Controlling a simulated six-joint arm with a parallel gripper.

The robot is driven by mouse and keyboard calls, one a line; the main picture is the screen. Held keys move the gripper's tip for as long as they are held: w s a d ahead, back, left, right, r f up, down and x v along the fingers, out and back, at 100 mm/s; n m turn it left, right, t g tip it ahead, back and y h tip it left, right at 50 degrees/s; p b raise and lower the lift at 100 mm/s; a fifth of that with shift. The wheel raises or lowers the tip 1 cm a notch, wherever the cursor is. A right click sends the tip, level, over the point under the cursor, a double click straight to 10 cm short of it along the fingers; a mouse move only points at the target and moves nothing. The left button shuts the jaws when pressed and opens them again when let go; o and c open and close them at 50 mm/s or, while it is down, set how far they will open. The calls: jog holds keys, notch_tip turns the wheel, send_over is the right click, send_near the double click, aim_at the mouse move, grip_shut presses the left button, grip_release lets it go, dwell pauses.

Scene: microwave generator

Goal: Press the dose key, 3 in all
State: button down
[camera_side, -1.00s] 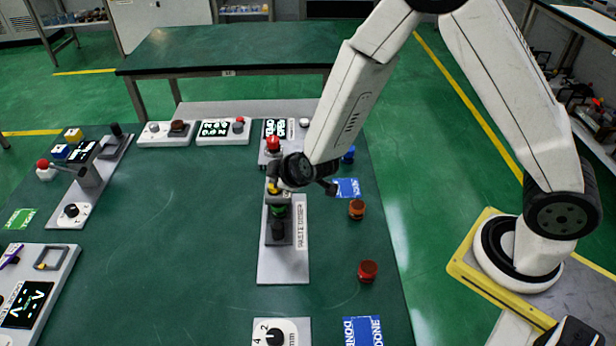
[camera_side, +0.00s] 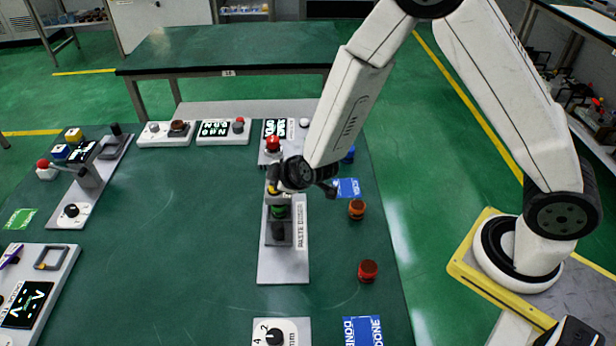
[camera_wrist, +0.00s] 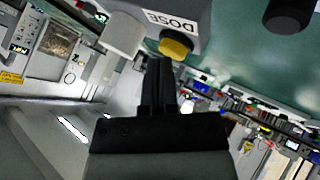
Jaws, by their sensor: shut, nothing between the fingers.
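The paste doser (camera_side: 283,268) stands on the green table, a grey base with a white name label and a dark upright body. Its yellow dose key (camera_wrist: 176,44) sits beneath a white DOSE label in the wrist view. In the side view the yellow key (camera_side: 272,188) is partly hidden by my gripper. My gripper (camera_wrist: 160,62) is shut and empty, with its fingertips just short of the key in the wrist picture. I cannot tell whether they touch it. A green-banded dark container (camera_side: 279,212) sits at the doser below the key.
A red-knobbed device (camera_side: 272,144) stands behind the doser. To its right are an orange-brown jar (camera_side: 357,209), a red jar (camera_side: 368,271) and a blue card (camera_side: 347,188). A dial panel (camera_side: 282,331) lies in front.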

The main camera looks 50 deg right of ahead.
dwell(0.7)
jog(key=shift+r, duration=0.85)
jog(key=shift+r, duration=0.1)
jog(key=shift+r, duration=2.4)
dwell(0.9)
notch_tip(320, 180, up, 4)
jog(key=shift+f, duration=0.1)
dwell(0.4)
jog(key=shift+f, duration=0.15)
jog(key=shift+f, duration=4.25)
